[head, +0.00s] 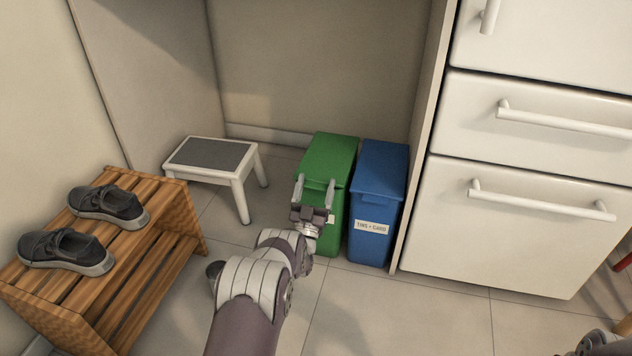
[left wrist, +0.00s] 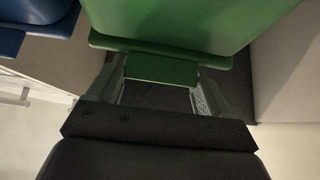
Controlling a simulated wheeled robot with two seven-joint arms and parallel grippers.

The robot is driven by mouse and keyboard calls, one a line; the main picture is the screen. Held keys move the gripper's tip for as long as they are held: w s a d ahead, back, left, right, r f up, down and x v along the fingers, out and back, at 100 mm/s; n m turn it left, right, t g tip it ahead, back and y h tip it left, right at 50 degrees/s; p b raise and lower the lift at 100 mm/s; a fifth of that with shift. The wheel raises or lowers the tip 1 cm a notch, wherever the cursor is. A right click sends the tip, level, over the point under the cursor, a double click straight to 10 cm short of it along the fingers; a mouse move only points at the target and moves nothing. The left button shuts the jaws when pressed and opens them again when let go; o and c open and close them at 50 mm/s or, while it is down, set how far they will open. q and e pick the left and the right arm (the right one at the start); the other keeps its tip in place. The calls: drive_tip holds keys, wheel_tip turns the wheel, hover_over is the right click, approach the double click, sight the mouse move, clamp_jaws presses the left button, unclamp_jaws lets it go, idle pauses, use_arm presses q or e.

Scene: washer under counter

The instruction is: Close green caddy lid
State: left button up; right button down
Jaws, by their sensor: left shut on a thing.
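The green caddy (head: 329,235) stands on the floor, left of the blue caddy. Its green lid (head: 328,155) looks down over the top in the head view; a small gap cannot be ruled out. My left gripper (head: 315,190) is at the front edge of the lid. In the left wrist view, my left gripper (left wrist: 160,85) has its two fingers on either side of a green front tab (left wrist: 162,69) of the lid (left wrist: 185,20), shut on it. What seems to be my right gripper (head: 604,344) is cut off at the bottom right corner.
The blue caddy (head: 372,200) stands close on the right, beside white drawers (head: 520,225) with bar handles. A step stool (head: 210,160) stands behind on the left. A slatted wooden bench (head: 150,250) with dark shoes (head: 108,205) is at left.

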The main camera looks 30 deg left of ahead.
use_arm(q)
wheel_tip(320, 180, down, 2)
drive_tip(key=shift+s+b, duration=0.1)
drive_tip(key=shift+b, duration=0.3)
drive_tip(key=shift+d+f, duration=0.1)
drive_tip(key=shift+f, duration=0.15)
drive_tip(key=o, duration=1.4)
drive_tip(key=shift+s+h, duration=0.1)
drive_tip(key=shift+h, duration=0.2)
drive_tip(key=p+v, duration=0.4)
drive_tip(key=v, duration=0.8)
drive_tip(key=shift+s+r+p, duration=0.2)
drive_tip(key=shift+p, duration=0.2)
